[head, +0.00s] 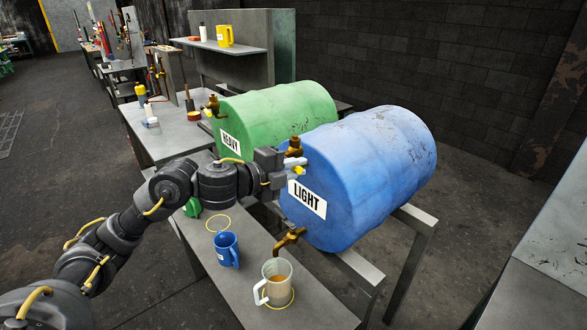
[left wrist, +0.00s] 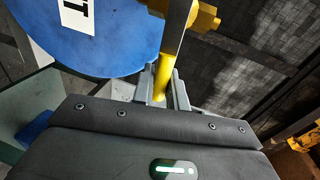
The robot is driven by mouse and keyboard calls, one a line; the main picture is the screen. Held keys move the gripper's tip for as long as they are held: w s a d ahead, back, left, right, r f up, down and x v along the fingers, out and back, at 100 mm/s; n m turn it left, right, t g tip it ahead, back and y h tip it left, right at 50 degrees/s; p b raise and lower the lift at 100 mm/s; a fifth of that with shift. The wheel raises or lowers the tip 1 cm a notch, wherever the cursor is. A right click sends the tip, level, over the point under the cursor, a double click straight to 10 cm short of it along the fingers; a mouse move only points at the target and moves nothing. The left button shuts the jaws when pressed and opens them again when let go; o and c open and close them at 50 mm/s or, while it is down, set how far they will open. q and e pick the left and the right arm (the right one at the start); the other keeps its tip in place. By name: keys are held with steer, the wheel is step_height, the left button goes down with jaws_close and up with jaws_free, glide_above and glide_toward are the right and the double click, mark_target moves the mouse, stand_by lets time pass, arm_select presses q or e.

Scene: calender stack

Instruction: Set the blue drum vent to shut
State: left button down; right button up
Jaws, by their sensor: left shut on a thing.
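The blue drum (head: 375,165), labelled LIGHT, lies on its side on a metal stand. Its brass vent (head: 294,146) sits high on the front end. My left gripper (head: 294,168) is at the drum's front just below the vent, shut on the yellow vent handle (head: 299,170). In the left wrist view the yellow handle (left wrist: 163,75) stands between the fingers (left wrist: 163,92), with brass-coloured metal (left wrist: 207,17) above it. The fingers partly hide the handle, and I cannot tell the vent's exact setting. My right gripper is not in view.
A brass tap (head: 290,237) on the blue drum is above a clear jug (head: 277,275) holding some amber liquid. A blue mug (head: 227,249) stands on the bench (head: 215,290) beside it. The green drum (head: 275,115), labelled HEAVY, lies just left. Floor behind the blue drum is clear.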

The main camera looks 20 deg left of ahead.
arm_select(q)
steer(key=shift+f+m, duration=0.3)
steer(key=shift+f, duration=0.1)
steer(key=shift+b, duration=0.3)
steer(key=c, duration=1.4)
jaws_free()
steer(key=shift+c, duration=0.2)
steer(key=p+v, duration=0.1)
steer(key=v, duration=1)
steer(key=shift+d, duration=0.15)
